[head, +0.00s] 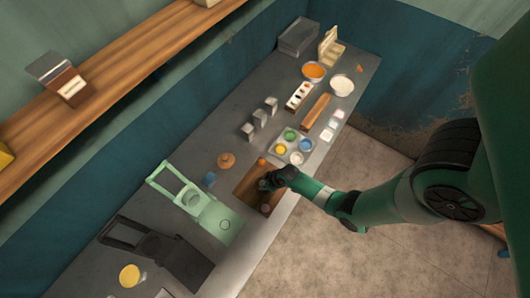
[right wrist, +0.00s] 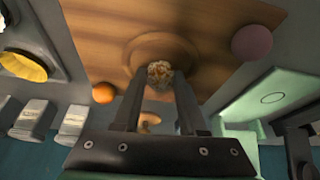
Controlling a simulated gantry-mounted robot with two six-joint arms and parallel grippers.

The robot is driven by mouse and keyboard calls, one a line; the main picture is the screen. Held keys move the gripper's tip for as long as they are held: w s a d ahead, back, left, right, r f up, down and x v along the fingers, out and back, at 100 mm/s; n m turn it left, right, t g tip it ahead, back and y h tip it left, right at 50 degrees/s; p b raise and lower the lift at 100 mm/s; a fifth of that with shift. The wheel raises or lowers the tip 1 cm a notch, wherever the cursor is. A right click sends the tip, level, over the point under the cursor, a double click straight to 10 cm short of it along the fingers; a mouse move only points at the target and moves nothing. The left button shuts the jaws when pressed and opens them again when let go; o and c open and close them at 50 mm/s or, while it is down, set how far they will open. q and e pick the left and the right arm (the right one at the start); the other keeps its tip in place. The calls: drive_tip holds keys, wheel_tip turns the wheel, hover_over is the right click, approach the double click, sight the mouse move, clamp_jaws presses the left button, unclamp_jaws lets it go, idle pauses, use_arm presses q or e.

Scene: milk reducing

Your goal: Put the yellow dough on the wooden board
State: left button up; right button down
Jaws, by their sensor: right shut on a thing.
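The wooden board (head: 247,187) lies near the counter's front edge, and it fills the upper part of the right wrist view (right wrist: 100,35). My right gripper (head: 270,182) is over the board. The gripper hides this lump in the head view. I cannot tell whether the lump touches the board. An orange ball (right wrist: 103,92) and a pink ball (right wrist: 252,42) lie on the board on either side. My left gripper is not in view.
A tray with yellow (head: 281,149), green, blue and white rounds stands beyond the board. A green press (head: 215,215) and a black press (head: 175,255) stand to the left. A wooden knob (head: 226,160) and blue item (head: 209,179) are behind the board.

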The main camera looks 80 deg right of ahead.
drive_tip(key=shift+f, duration=0.15)
idle(0.3)
unclamp_jaws()
idle(0.4)
wheel_tip(320, 180, up, 7)
drive_tip(key=p, duration=0.6)
drive_tip(key=shift+p, duration=0.35)
idle(0.5)
